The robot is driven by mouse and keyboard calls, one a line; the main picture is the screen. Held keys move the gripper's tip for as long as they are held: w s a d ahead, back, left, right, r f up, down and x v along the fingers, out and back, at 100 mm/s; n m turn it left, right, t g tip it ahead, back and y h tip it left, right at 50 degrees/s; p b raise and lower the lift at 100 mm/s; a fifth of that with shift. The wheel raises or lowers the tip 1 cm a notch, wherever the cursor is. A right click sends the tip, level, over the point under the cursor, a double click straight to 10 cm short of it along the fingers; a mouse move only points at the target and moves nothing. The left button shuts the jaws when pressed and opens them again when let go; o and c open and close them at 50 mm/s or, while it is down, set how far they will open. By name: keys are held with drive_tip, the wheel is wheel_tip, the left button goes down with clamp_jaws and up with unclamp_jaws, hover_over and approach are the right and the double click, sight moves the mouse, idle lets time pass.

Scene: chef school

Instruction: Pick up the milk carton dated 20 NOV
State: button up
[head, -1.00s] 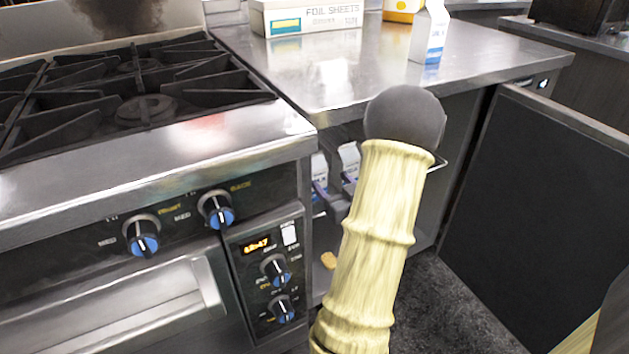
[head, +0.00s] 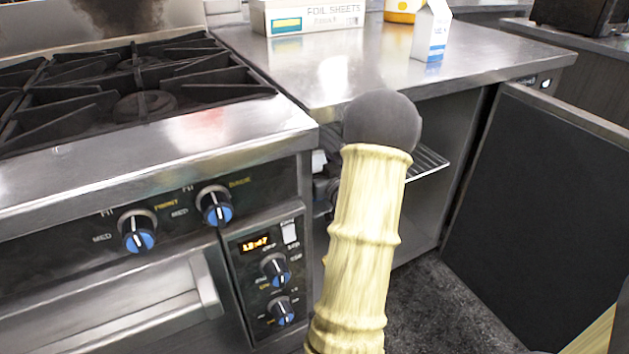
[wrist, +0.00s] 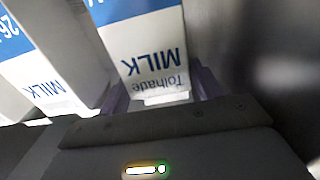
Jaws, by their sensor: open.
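In the wrist view a white and blue milk carton (wrist: 150,45), upside down in the picture, stands between the purple fingers of my open gripper (wrist: 162,88). Its "Tolhade MILK" lettering shows, but no date is readable. A second milk carton (wrist: 55,65) is close at the left, outside the fingers, with a cut-off date starting "26". In the head view my arm hides most of the gripper and cartons inside the open cabinet; a white carton edge (head: 318,160) shows. Another milk carton (head: 431,33) stands upright on the counter, its date unreadable.
The steel counter (head: 340,85) is above the cabinet, with a foil sheets box (head: 315,18) at its back. A wire shelf (head: 428,163) is inside the cabinet. The stove (head: 200,110) is at left, and the dark open door (head: 545,190) at right.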

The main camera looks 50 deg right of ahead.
drive_tip(key=shift+w+d, duration=0.15)
drive_tip(key=shift+w, duration=0.35)
drive_tip(key=c, duration=1)
drive_tip(key=shift+r, duration=0.1)
drive_tip(key=shift+c, duration=0.2)
drive_tip(key=shift+r+p, duration=0.55)
drive_tip(key=shift+r, duration=0.15)
wheel_tip(320, 180, up, 2)
drive_tip(key=shift+r+p, duration=0.15)
drive_tip(key=shift+p, duration=0.6)
drive_tip(key=v, duration=1.8)
drive_tip(key=shift+p, duration=0.4)
